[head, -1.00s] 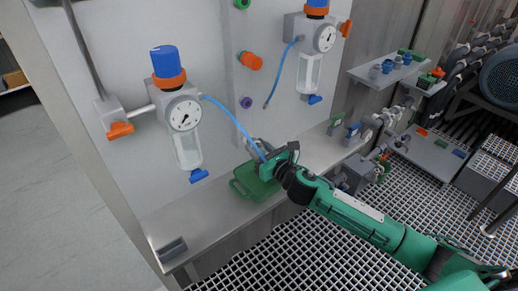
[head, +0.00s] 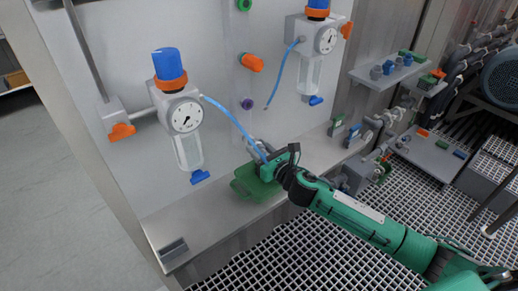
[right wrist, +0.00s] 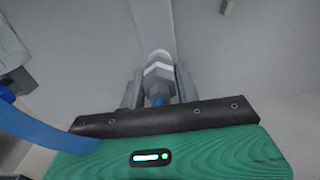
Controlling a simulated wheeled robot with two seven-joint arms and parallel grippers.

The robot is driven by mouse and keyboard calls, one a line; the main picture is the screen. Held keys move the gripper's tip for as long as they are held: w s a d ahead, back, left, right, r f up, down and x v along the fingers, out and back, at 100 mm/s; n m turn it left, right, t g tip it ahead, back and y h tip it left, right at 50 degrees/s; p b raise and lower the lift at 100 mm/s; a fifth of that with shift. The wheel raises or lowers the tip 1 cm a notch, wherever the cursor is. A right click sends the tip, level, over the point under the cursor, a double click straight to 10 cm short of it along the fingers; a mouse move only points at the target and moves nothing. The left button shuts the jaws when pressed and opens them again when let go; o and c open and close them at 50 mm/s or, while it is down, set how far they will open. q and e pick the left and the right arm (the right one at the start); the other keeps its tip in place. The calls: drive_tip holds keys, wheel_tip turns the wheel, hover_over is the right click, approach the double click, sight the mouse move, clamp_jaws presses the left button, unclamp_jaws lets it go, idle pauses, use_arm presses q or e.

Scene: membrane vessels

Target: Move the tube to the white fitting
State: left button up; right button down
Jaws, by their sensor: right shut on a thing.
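A blue tube (head: 228,114) runs from the left regulator (head: 185,115) down to my right gripper (head: 262,157). My right gripper is shut on the tube near its lower end, close to the wall panel. In the right wrist view, the gripper fingers (right wrist: 158,92) close around a short blue piece of tube (right wrist: 158,100). A pale grey-white hexagonal fitting (right wrist: 158,70) lies straight in front of it, in line with the tube. Whether the tube is seated in it or only touches it, I cannot tell. My left gripper is not in view.
An orange fitting (head: 250,62) and a purple fitting (head: 246,103) sit on the panel above. A second regulator (head: 322,36) with a hanging blue tube (head: 280,75) is to the right.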

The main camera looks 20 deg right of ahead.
idle(0.4)
idle(0.6)
drive_tip(key=shift+p, duration=0.45)
drive_tip(key=shift+w+a, duration=0.2)
drive_tip(key=shift+w, duration=0.4)
drive_tip(key=c, duration=0.9)
unclamp_jaws()
